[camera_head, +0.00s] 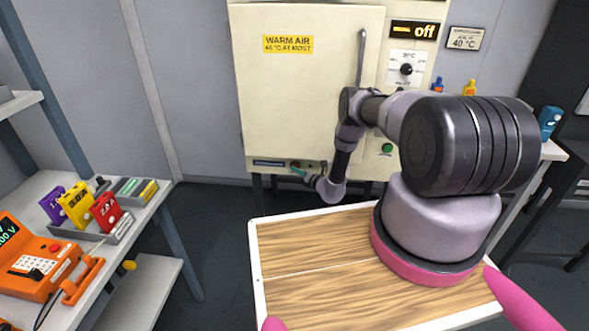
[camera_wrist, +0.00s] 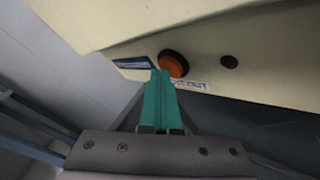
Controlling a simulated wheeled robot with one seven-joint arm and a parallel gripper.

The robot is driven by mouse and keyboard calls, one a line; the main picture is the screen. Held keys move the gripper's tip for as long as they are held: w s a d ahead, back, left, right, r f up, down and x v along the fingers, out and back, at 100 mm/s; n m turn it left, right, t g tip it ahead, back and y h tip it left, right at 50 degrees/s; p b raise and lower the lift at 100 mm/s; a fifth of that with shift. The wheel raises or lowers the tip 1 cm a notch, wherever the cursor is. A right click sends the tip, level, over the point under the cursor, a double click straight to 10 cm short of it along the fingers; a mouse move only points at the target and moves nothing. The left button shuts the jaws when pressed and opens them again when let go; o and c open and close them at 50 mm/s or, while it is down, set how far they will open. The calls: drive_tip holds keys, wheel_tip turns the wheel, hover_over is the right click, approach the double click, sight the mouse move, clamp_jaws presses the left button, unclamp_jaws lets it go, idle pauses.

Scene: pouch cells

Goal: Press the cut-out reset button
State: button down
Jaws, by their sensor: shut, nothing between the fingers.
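A round orange button in a dark collar (camera_wrist: 174,64) is on the cream underside strip of the cabinet in the wrist view. A small partly hidden label (camera_wrist: 188,84) beside it seems to read "cut-out". My gripper's teal fingers (camera_wrist: 161,76) are shut and empty, their tips at the left edge of the button; I cannot tell whether they touch it. In the head view my gripper (camera_head: 296,170) is at the lower front edge of the cream warm-air cabinet (camera_head: 310,100), where the button is too small to make out clearly.
A small dark red round spot (camera_wrist: 229,62) is right of the button, and a dark blue plate (camera_wrist: 133,63) is left. A green button (camera_head: 387,148) is further right on the cabinet. An orange instrument (camera_head: 40,262) and coloured blocks (camera_head: 76,205) fill the left bench.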

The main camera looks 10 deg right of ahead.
drive_tip(key=shift+s, duration=0.1)
drive_tip(key=shift+s+a, duration=0.25)
drive_tip(key=shift+s, duration=0.55)
drive_tip(key=s, duration=0.1)
drive_tip(key=s+a, duration=0.1)
drive_tip(key=s, duration=0.2)
drive_tip(key=shift+s+a, duration=0.3)
drive_tip(key=shift+s, duration=0.05)
idle(0.4)
